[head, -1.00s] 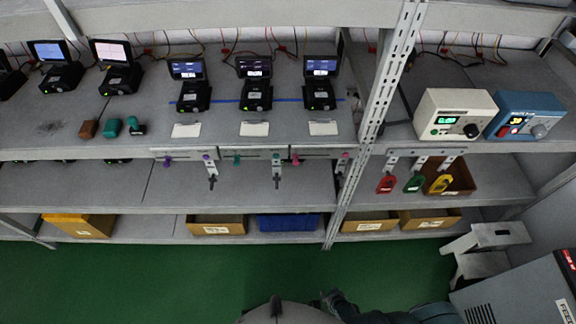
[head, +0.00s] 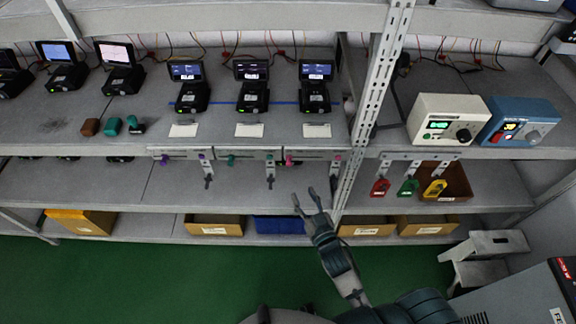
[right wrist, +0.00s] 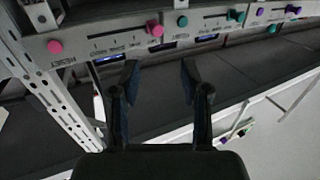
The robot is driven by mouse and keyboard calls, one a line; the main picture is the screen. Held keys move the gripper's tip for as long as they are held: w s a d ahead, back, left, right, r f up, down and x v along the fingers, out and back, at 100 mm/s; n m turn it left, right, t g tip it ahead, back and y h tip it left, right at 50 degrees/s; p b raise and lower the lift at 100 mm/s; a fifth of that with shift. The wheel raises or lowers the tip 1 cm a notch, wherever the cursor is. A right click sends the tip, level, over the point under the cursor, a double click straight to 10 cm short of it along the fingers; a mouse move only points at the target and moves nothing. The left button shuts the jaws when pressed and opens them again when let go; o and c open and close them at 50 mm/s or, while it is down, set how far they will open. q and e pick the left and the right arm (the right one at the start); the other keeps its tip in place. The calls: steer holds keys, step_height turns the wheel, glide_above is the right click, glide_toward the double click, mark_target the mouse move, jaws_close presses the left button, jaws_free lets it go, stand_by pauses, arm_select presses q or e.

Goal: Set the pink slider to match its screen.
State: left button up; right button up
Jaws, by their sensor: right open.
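The pink slider (head: 289,160) sits toward the left end of its track on the shelf-edge panel. A second pink knob (head: 338,157) is at the panel's right end. In the right wrist view the picture is turned about, with the pink slider (right wrist: 154,28) right of the round pink knob (right wrist: 55,46). The small screen (head: 316,70) above this panel is lit, but its content is too small to read. My right gripper (head: 304,196) is open and empty, below and apart from the slider; its fingers (right wrist: 158,72) point toward the panel. My left gripper is not in view.
Panels with a green slider (head: 231,160) and a purple slider (head: 165,158) adjoin on the left. A perforated rack post (head: 372,105) stands close to the right. A hanging lever (head: 270,172) is left of my gripper. Bins (head: 215,230) line the lower shelf.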

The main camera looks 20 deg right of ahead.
mark_target(290, 165)
steer(key=w, duration=0.8)
steer(key=w+p, duration=0.1)
steer(key=w, duration=0.3)
steer(key=shift+a+f, duration=0.1)
steer(key=shift+a, duration=0.2)
steer(key=shift+w+a, duration=0.25)
steer(key=shift+a, duration=0.05)
steer(key=shift+d, duration=0.25)
jaws_close()
